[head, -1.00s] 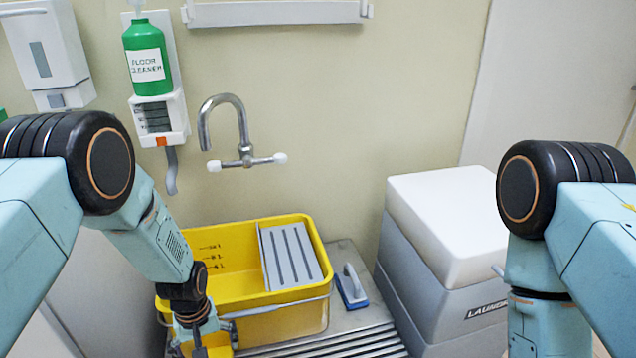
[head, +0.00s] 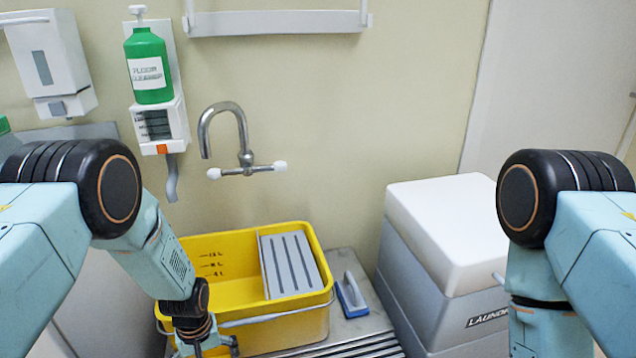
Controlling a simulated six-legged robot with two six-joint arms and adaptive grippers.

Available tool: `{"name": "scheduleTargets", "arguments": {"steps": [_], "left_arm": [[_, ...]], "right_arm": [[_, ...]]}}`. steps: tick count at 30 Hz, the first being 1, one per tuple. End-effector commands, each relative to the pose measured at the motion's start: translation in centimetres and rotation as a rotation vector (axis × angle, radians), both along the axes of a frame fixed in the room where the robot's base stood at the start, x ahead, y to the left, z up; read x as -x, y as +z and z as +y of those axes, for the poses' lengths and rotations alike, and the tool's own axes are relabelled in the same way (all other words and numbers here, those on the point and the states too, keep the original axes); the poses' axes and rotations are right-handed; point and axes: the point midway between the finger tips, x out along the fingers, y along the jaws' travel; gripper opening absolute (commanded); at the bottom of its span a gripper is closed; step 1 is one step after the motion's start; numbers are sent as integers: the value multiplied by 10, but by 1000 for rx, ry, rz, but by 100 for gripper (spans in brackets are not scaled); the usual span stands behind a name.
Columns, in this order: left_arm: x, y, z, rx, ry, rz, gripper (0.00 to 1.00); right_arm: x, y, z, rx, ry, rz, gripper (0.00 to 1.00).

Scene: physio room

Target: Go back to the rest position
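My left arm comes in from the left, and its wrist points down in front of the left side of the yellow bucket (head: 285,337). Only the upper part of my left gripper (head: 205,347) shows at the bottom edge; its fingertips are cut off, so its opening cannot be seen. My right arm comes in from the right and bends down in front of the grey laundry bin (head: 420,285). My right gripper is below the picture.
The bucket, with a grey slotted insert (head: 290,264), stands on a ribbed metal drainer (head: 352,345) below a wall tap (head: 246,158). A green floor cleaner bottle (head: 148,70) hangs on the wall.

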Motion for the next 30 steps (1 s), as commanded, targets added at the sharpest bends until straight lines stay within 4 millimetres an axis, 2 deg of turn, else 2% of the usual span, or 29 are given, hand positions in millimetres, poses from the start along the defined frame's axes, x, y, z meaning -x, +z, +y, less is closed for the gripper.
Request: {"name": "scheduleTargets", "arguments": {"steps": [1,8,30], "left_arm": [[1,-10,0,0,0,1,93],[1,-46,0,0,-7,0,93],[0,-42,-1,0,-631,-1,93]], "right_arm": [[0,0,0,0,0,0,40],[0,0,0,0,0,0,40],[0,-11,0,0,0,0,40]]}}
